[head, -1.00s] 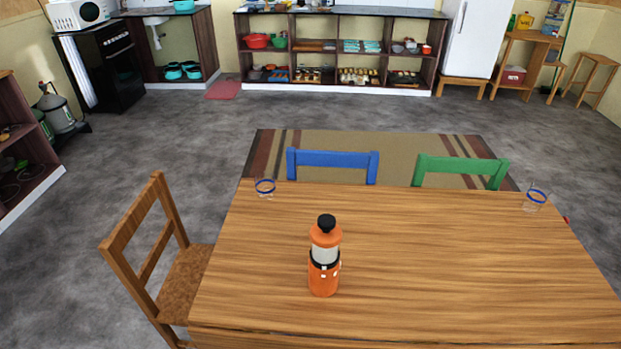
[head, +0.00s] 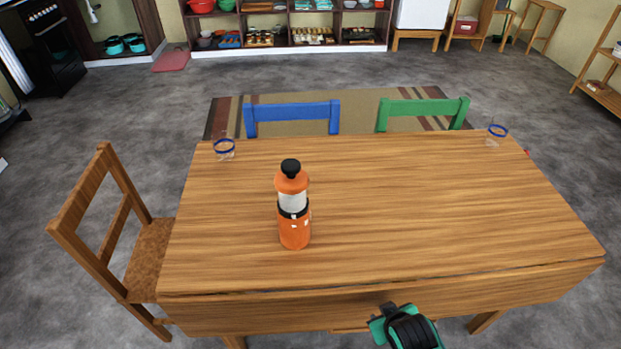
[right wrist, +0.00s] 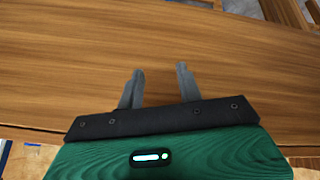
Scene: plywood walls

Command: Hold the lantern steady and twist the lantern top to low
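An orange lantern (head: 294,232) with a pale clear middle, a black band and a black knob on its orange top (head: 291,178) stands upright on the wooden table, left of the middle. My right arm shows at the bottom of the head view, in front of the table's near edge, well short of the lantern. In the right wrist view my right gripper (right wrist: 157,82) has its two grey fingers apart with nothing between them, facing the bare tabletop. The lantern is not in the right wrist view. My left gripper is not in view.
The wooden table (head: 400,220) is mostly clear. Blue-rimmed glasses stand at its far left (head: 224,150) and far right (head: 496,136) corners. A wooden chair (head: 115,235) is at the left; blue (head: 292,118) and green (head: 423,113) chairs stand behind.

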